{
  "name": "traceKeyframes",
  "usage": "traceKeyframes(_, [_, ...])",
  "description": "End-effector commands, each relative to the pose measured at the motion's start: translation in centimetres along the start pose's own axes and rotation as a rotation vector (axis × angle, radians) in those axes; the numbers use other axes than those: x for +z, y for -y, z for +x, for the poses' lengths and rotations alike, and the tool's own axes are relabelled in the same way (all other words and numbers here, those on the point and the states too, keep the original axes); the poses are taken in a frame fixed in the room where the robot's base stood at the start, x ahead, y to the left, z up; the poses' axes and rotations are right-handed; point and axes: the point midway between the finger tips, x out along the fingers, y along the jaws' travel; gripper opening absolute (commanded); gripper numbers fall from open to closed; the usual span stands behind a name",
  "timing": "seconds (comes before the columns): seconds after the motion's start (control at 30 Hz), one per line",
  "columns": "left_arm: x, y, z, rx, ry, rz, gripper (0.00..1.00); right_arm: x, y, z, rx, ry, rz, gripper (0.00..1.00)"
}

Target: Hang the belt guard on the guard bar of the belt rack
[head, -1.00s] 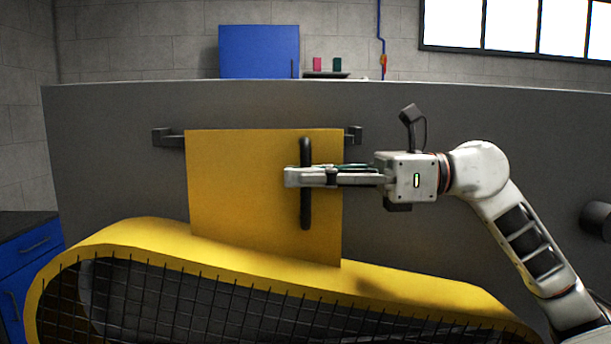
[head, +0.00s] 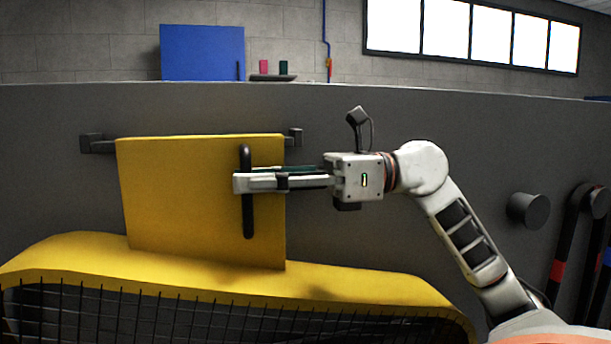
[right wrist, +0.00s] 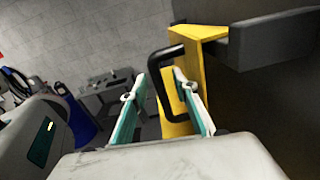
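The belt guard (head: 185,200) is a flat yellow panel with a black upright handle (head: 246,215). It is upright against the guard bar (head: 97,143), a dark bar whose ends show on both sides of its top. In the right wrist view, a yellow lip at the guard's top (right wrist: 200,32) reaches over to the dark bar (right wrist: 270,40). Whether its weight rests there I cannot tell. My right gripper (head: 245,182) is at the handle. Its fingers are apart, one on each side of the handle (right wrist: 157,85). My left gripper is out of view.
A large yellow curved cover with black mesh (head: 230,310) stands in front, below the panel. A grey wall panel (head: 400,115) is behind. A dark round peg (head: 528,210) and hanging belts (head: 570,240) are at right. A blue box (head: 202,52) shows beyond.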

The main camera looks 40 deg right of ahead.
Motion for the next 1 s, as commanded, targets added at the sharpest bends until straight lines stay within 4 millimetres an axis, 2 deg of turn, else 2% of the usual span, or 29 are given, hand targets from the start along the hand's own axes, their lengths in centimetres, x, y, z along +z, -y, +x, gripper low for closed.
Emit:
traceKeyframes(0.4, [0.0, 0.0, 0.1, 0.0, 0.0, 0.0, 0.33, 0.1, 0.1, -6.8, -0.003, 0.006, 0.001, 0.29])
traceKeyframes(0.6, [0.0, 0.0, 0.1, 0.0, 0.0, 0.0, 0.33, 0.1, 0.0, -9.5, -0.002, 0.005, -0.001, 0.29])
traceKeyframes(0.77, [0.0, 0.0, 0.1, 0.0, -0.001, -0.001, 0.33, 0.1, 0.0, -10.5, -0.001, 0.005, -0.002, 0.29])
traceKeyframes(1.0, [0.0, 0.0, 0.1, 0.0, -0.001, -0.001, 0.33, 0.1, 0.0, -10.6, -0.001, 0.004, -0.002, 0.29])
